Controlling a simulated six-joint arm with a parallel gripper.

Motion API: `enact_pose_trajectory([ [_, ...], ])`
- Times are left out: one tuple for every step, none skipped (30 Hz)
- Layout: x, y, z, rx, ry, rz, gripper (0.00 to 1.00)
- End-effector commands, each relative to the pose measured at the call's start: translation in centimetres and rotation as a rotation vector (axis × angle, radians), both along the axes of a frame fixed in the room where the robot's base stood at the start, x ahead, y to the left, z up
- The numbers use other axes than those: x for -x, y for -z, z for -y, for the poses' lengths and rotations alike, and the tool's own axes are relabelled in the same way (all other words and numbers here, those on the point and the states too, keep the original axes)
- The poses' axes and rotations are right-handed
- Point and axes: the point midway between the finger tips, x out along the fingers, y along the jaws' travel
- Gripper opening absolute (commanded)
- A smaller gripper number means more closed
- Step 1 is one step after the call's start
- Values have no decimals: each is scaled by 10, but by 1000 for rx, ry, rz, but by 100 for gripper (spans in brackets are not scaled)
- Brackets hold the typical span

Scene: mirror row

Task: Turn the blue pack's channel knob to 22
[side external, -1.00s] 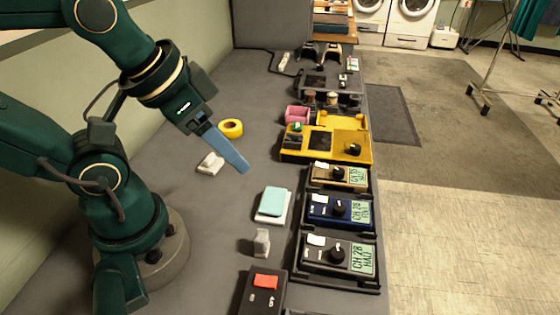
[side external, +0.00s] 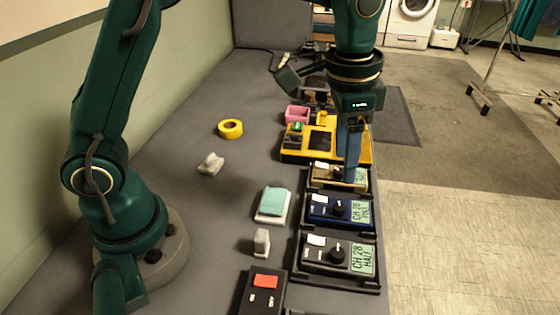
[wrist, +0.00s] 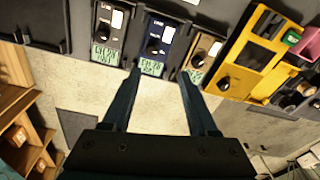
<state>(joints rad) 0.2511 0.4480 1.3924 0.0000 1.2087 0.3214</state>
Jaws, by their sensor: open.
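The blue pack (side external: 318,205) sits in a black cradle in the row of packs. Its round black channel knob (side external: 338,208) stands beside a green display (side external: 361,212), whose text is too small to read surely. The blue pack also shows in the wrist view (wrist: 170,27), with its knob (wrist: 153,46) and display (wrist: 152,67). My gripper (side external: 350,178) points down, open and empty, over the packs near the tan one. In the wrist view the open jaws (wrist: 160,72) lie on either side of the blue pack's display, apart from the knob.
A tan pack (side external: 322,172) and a black pack reading CH 28 HALF (side external: 318,250) flank the blue one. A yellow unit (side external: 293,155) stands beyond. A teal-topped block (side external: 272,203) and yellow tape (side external: 230,128) lie on the grey table. Floor lies past the table's right edge.

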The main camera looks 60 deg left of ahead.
Motion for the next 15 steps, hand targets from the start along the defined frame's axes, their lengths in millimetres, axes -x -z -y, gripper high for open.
enact_pose_trajectory([
  [-1, 12, 5, -7, 13, -27, 59],
  [-1, 17, 7, -10, 18, -38, 59],
  [-1, 23, 9, -14, 24, -53, 59],
  [0, 27, 10, -18, 28, -63, 59],
  [1, 31, 11, -20, 31, -74, 59],
  [3, 35, 12, -24, 35, -85, 59],
  [4, 37, 12, -24, 37, -89, 59],
  [4, 40, 13, -26, 38, -93, 59],
  [5, 44, 13, -27, 40, -94, 59],
  [5, 47, 13, -26, 41, -95, 59],
  [5, 50, 13, -26, 40, -94, 59],
  [5, 55, 13, -27, 40, -96, 59],
  [5, 59, 13, -27, 39, -95, 59],
  [6, 63, 13, -27, 39, -95, 59],
  [6, 68, 13, -27, 39, -95, 59],
])
